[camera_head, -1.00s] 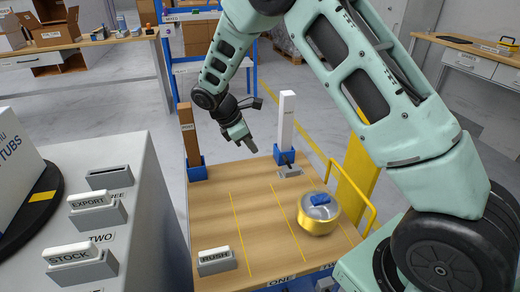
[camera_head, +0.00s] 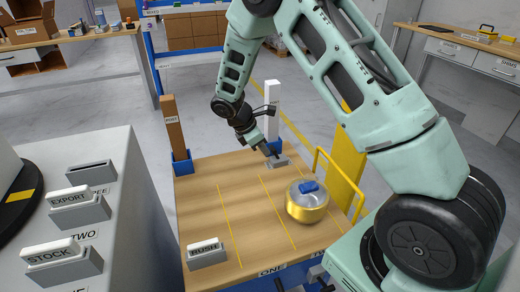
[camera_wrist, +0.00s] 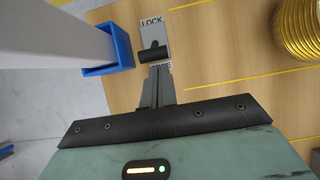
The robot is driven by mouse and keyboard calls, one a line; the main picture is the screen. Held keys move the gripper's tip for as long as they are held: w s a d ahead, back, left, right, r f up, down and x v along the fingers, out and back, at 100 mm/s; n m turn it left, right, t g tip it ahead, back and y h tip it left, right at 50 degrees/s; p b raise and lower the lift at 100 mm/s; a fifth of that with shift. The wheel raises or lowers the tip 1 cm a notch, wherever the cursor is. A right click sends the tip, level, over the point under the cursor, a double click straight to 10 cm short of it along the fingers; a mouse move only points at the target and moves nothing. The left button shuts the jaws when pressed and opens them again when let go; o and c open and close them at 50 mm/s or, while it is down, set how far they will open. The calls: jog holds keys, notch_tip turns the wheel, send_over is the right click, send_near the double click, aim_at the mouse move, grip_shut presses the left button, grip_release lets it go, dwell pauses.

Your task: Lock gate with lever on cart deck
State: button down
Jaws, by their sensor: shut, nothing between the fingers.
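A grey plate marked LOCK (camera_wrist: 153,32) with a black lever (camera_wrist: 152,53) lies on the wooden cart deck (camera_head: 205,215). The plate also shows in the head view (camera_head: 279,162), at the deck's far right beside a white post. My gripper (camera_wrist: 159,72) is shut and empty, its fingertips just short of the lever's black handle. I cannot tell whether they touch it. In the head view my gripper (camera_head: 271,154) is low over the plate and partly hides it. A yellow panel and rail (camera_head: 340,178) stand along the deck's right side; I cannot tell whether this is the gate.
The white post (camera_head: 271,105) stands in a blue socket (camera_wrist: 121,50). A brown post (camera_head: 174,130) stands at the far left corner. A gold tin (camera_head: 307,207) with a blue top sits on the deck's right. A RUSH block (camera_head: 207,253) is near left. The deck's middle is clear.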

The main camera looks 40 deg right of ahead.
jog(key=shift+d+r+y+p, duration=0.25)
jog(key=shift+y+p, duration=0.15)
jog(key=shift+p, duration=0.25)
